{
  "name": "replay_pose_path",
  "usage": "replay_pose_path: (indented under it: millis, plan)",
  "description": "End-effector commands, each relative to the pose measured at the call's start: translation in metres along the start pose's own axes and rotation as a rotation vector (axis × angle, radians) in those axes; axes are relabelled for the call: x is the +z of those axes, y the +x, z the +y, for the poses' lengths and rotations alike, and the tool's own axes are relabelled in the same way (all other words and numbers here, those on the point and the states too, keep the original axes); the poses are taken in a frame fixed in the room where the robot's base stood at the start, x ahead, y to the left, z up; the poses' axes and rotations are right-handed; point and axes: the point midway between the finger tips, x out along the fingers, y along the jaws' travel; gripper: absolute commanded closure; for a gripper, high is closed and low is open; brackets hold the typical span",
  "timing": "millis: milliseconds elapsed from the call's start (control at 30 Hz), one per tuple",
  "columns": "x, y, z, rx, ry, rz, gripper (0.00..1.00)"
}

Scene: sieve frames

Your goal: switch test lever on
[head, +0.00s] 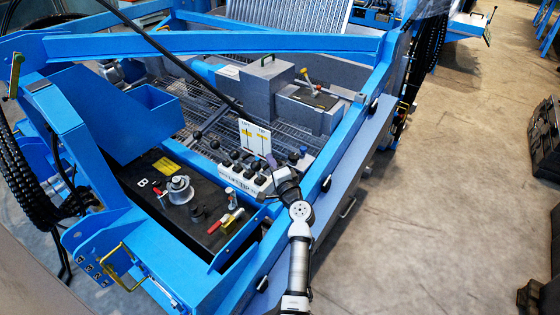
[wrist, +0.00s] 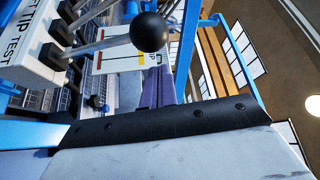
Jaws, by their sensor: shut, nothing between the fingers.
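The lever block (head: 240,178) is white with printed labels and carries several levers with black ball knobs. In the wrist view the block (wrist: 25,45) shows the words TIP and TEST at the left edge. The lever beside the word TEST, the test lever (wrist: 149,32), has a metal rod and a large black ball, close to the camera. My gripper (head: 272,162) is at the right end of the block, among or just above the knobs. In the wrist view its dark purple fingers (wrist: 157,82) appear shut and empty, below the ball. I cannot tell whether they touch the lever.
A white and yellow LIFT/TIP card (head: 255,138) stands behind the levers. A blue frame beam (head: 335,165) runs along the right. A black panel (head: 165,180) with a red-handled valve (head: 226,220) lies left. Open floor (head: 460,170) is on the right.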

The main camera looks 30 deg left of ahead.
Motion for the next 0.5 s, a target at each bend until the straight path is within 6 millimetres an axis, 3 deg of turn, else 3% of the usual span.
replay_pose_path:
  millis: [200,500]
  plan:
    - [0.017,-0.006,-0.003,-0.002,-0.001,0.001,1.00]
    - [0.019,-0.007,-0.002,-0.003,-0.002,0.002,1.00]
